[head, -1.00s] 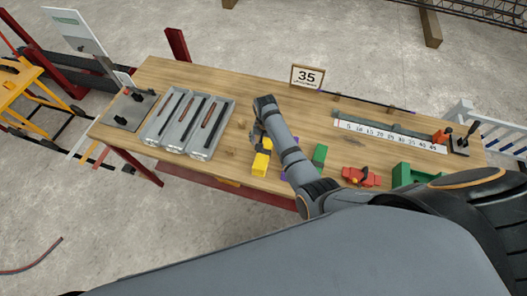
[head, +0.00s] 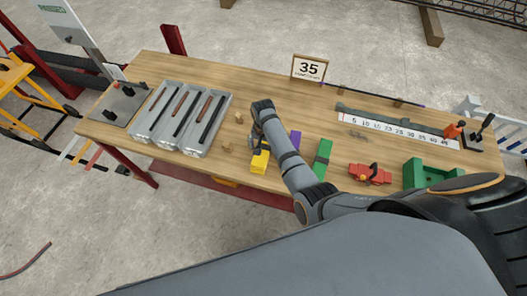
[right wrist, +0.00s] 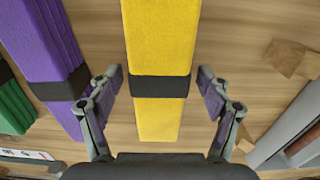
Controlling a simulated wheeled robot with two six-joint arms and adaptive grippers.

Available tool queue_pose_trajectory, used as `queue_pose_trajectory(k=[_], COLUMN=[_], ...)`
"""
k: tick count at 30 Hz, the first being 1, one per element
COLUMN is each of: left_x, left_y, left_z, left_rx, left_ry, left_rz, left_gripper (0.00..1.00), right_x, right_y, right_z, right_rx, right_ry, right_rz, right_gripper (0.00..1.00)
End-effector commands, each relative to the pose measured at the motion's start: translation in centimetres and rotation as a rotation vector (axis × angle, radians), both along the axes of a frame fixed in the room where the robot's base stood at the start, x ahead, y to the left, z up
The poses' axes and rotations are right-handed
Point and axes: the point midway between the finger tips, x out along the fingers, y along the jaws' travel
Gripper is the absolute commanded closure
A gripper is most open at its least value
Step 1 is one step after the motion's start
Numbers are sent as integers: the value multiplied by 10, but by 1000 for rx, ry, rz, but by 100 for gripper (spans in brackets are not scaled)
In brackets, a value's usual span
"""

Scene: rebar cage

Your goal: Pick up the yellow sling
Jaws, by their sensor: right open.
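The yellow sling (head: 259,164) lies folded on the wooden table, partly hidden by my right arm in the head view. In the right wrist view the yellow sling (right wrist: 160,40) is a long flat bundle with a black band around it. My right gripper (right wrist: 161,82) is open, one finger on each side of the sling near the band, with gaps on both sides. In the head view my right gripper (head: 254,142) is by the yellow sling, its fingers small and dark. My left gripper is not in view.
A purple sling (right wrist: 50,50) lies just left of the yellow one in the wrist view, close to a finger. A green sling (head: 323,158) lies beyond it.

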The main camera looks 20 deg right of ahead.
Motion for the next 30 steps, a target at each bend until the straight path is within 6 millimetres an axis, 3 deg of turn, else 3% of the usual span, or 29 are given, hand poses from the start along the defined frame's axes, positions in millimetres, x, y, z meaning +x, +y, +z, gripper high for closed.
queue_pose_trajectory(k=[2, 18, 30], left_x=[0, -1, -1], left_y=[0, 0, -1], left_z=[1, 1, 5], left_rx=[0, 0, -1], left_ry=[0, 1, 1], left_rz=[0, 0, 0], left_gripper=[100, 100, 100], right_x=[0, 0, 1], right_y=[0, 0, 0], right_z=[1, 1, 5], right_rx=[0, 0, -1], right_ry=[0, 1, -2], right_rz=[0, 0, 0], right_gripper=[26, 99, 100])
